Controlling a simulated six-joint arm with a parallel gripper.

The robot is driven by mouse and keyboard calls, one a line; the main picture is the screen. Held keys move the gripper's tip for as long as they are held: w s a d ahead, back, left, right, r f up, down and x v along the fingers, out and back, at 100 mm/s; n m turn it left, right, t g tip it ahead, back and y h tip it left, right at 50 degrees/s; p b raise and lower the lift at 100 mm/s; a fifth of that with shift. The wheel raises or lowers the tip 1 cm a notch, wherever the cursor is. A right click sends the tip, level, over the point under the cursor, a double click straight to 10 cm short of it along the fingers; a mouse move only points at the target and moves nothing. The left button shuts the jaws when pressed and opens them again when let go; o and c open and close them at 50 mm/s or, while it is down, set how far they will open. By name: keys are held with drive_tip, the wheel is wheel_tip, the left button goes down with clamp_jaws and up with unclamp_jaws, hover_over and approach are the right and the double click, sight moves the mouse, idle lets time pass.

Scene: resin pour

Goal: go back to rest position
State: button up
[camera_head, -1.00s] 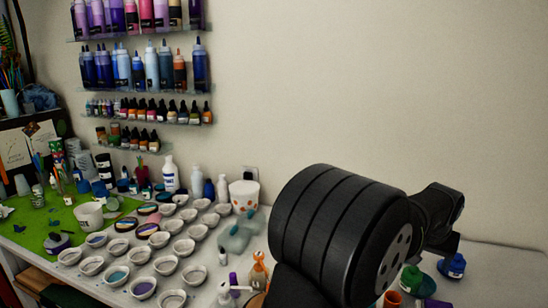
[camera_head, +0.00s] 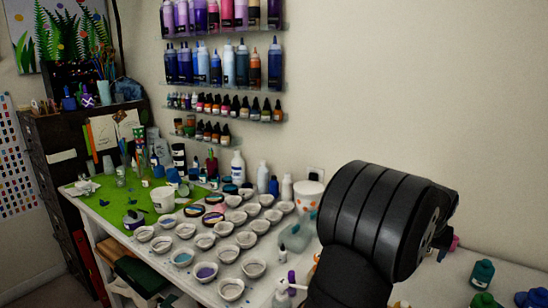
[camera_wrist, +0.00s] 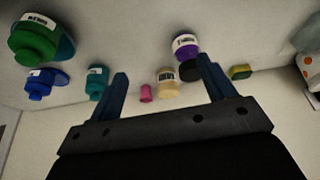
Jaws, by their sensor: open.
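My gripper (camera_wrist: 162,68) shows in the wrist view with its two dark blue fingers spread apart and nothing between them. That view is tilted, with the white tabletop (camera_wrist: 130,20) across its upper part. A green bottle (camera_wrist: 42,42), a blue bottle (camera_wrist: 45,82), a teal bottle (camera_wrist: 97,82), a beige-capped bottle (camera_wrist: 168,82) and a purple bottle (camera_wrist: 186,46) stand beyond the fingers, apart from them as far as I can tell. In the head view my dark arm fills the lower right, and the fingers are hidden.
White cups (camera_head: 231,289) stand in rows on the table, left of my arm. A green mat (camera_head: 110,208) lies farther left, and a spotted white pot (camera_head: 308,196) stands close to my arm. Bottle shelves (camera_head: 225,83) hang on the wall. A teal bottle (camera_head: 482,274) stands right of my arm.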

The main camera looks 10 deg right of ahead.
drive_tip(key=w+a+f+n, duration=0.1)
drive_tip(key=w+a+n, duration=0.1)
drive_tip(key=w+a, duration=0.5)
drive_tip(key=shift+w+a+f+t+y, duration=0.25)
drive_tip(key=shift+w+t+y, duration=0.05)
drive_tip(key=shift+w, duration=0.95)
